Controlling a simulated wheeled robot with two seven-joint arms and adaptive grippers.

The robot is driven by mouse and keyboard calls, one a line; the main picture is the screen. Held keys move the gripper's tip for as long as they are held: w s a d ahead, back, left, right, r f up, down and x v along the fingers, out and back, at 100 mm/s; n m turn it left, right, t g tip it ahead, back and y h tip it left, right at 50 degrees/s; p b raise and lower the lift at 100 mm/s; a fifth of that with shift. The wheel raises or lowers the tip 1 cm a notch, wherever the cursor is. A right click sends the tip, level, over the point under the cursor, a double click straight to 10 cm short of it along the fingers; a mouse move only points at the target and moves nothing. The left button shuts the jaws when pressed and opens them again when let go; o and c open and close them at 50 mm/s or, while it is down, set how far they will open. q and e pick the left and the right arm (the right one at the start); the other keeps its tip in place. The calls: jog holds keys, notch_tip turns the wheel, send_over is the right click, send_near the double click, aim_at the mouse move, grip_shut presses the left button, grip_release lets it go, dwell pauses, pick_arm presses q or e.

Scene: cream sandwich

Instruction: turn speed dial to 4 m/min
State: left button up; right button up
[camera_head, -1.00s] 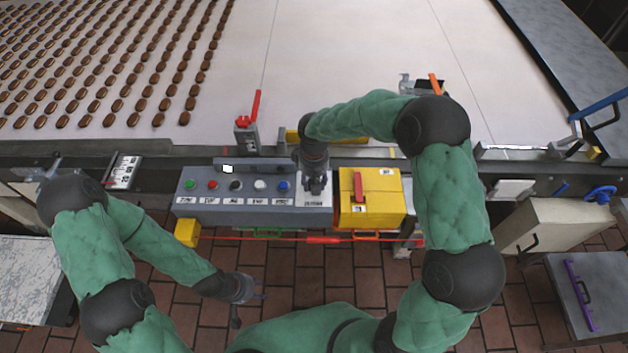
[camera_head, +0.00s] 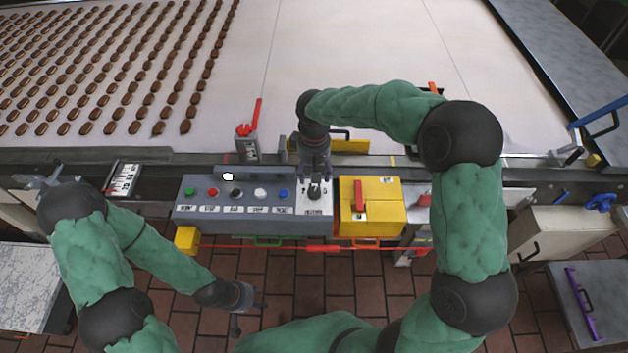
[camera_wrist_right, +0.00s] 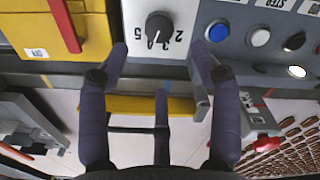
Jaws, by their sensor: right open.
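The speed dial (camera_head: 315,191) is a black knob on a white plate at the right end of the grey control panel (camera_head: 190,216). In the right wrist view the dial (camera_wrist_right: 159,27) shows upside down, with numerals around it. A pale mark on it points roughly toward the picture's bottom, near what looks like 3 or 4; the exact setting is unclear. My right gripper (camera_head: 314,172) is just behind the dial, open and empty. In the wrist view its fingers (camera_wrist_right: 160,58) are spread, apart from the knob. My left gripper (camera_head: 252,298) is open and empty, low in front of the panel.
Several coloured buttons (camera_head: 236,193) line the panel left of the dial. A yellow box with a red handle (camera_head: 388,205) stands right beside it. Behind are a red lever (camera_head: 250,133) and a white belt (camera_head: 330,60) with rows of brown biscuits. A red cord (camera_head: 225,246) runs in front.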

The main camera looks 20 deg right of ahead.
jog(key=shift+r, duration=1.4)
